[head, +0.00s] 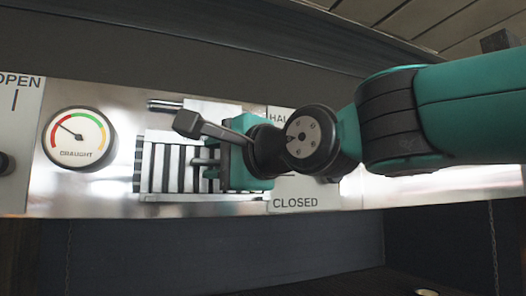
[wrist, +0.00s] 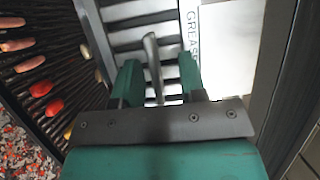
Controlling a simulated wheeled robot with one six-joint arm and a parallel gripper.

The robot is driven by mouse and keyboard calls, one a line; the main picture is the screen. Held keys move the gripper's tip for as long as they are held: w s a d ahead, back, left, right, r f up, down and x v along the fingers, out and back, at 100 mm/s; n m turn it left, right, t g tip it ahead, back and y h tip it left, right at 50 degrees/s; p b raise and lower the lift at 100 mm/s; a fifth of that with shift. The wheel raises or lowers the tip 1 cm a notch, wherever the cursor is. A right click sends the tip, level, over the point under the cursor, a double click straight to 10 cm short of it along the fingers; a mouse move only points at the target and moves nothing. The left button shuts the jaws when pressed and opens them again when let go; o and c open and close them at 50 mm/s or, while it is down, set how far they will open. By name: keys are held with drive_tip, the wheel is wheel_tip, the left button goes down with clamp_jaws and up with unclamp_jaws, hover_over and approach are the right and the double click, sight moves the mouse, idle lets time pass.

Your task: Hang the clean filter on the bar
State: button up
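A pale metal filter with dark slats (head: 170,168) stands upright against the steel panel in the head view. Its slats (wrist: 130,38) also fill the upper middle of the wrist view, and they look clean. A grey handle (wrist: 151,62) sticks out from it toward me. My gripper (wrist: 157,78) has its fingers on either side of this handle, with a gap showing on the right. In the head view my gripper (head: 212,163) is at the filter's right part and hides it. A short horizontal bar (head: 164,104) is above the filter; I cannot tell whether they touch.
A white plate (wrist: 228,50) reading "GREAS…" is beside the slats. A draught gauge (head: 79,139) is at the left, and a "CLOSED" label (head: 296,203) is below my arm. Sausages (wrist: 18,45) lie on a grill above glowing embers (wrist: 20,155).

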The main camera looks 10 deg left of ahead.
drive_tip(key=b+v, duration=1.3)
drive_tip(key=v, duration=0.4)
drive_tip(key=shift+d, duration=0.25)
drive_tip(key=shift+r, duration=0.1)
drive_tip(key=w+d+f+n+g+h, duration=0.2)
drive_tip(key=f+n+h, duration=0.1)
drive_tip(key=f, duration=0.9)
drive_tip(key=w+d+f+n+g+h, duration=0.1)
drive_tip(key=d+f+n+g+h, duration=0.15)
drive_tip(key=f, duration=0.95)
drive_tip(key=s+d+f+n+g+h, duration=0.1)
drive_tip(key=s+d+f+n+g, duration=0.1)
drive_tip(key=f, duration=0.5)
drive_tip(key=s+d+f+n+g+h, duration=0.2)
drive_tip(key=s+d+f+n, duration=0.1)
drive_tip(key=f, duration=0.5)
drive_tip(key=s+d+f+n+g+h, duration=0.2)
drive_tip(key=s+d+f+n, duration=0.1)
drive_tip(key=s+f, duration=0.3)
wheel_tip(320, 180, down, 2)
drive_tip(key=shift+s+d+f+n, duration=0.1)
drive_tip(key=shift+s+d+n, duration=0.2)
drive_tip(key=shift+d, duration=0.6)
